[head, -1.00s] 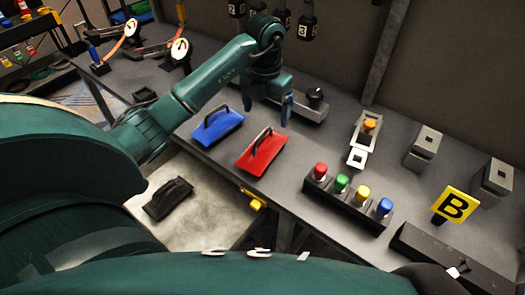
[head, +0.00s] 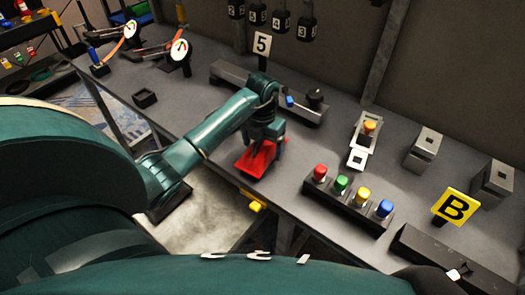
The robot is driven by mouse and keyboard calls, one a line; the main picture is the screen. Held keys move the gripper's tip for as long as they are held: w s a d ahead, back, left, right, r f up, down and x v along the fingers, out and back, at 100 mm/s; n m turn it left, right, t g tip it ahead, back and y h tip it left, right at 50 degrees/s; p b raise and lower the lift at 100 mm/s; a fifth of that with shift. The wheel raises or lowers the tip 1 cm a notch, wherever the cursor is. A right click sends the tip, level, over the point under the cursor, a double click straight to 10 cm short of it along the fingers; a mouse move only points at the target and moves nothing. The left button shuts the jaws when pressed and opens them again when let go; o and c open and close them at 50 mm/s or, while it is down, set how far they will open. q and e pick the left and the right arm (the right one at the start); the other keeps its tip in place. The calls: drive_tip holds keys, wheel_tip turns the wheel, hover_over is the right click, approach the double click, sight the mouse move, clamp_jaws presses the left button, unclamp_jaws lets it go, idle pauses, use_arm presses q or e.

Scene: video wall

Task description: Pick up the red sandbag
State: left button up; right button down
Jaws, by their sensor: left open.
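The red sandbag (head: 257,164) lies on the grey table near its front edge in the head view. My left gripper (head: 264,146) is open and points down right over it. The gripper covers the bag's upper part and its handle. I cannot tell whether the fingers touch the handle.
A row of coloured buttons (head: 348,192) stands right of the red bag. A yellow B sign (head: 455,206) is further right. A grey rail block (head: 315,112) lies behind the gripper. My left forearm hides the blue sandbag's former place. A black bag (head: 170,203) shows partly on the lower surface.

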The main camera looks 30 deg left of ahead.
use_arm(q)
drive_tip(key=shift+c, duration=0.4)
clamp_jaws()
drive_tip(key=shift+w+r, duration=0.1)
drive_tip(key=shift+r, duration=0.1)
idle(0.6)
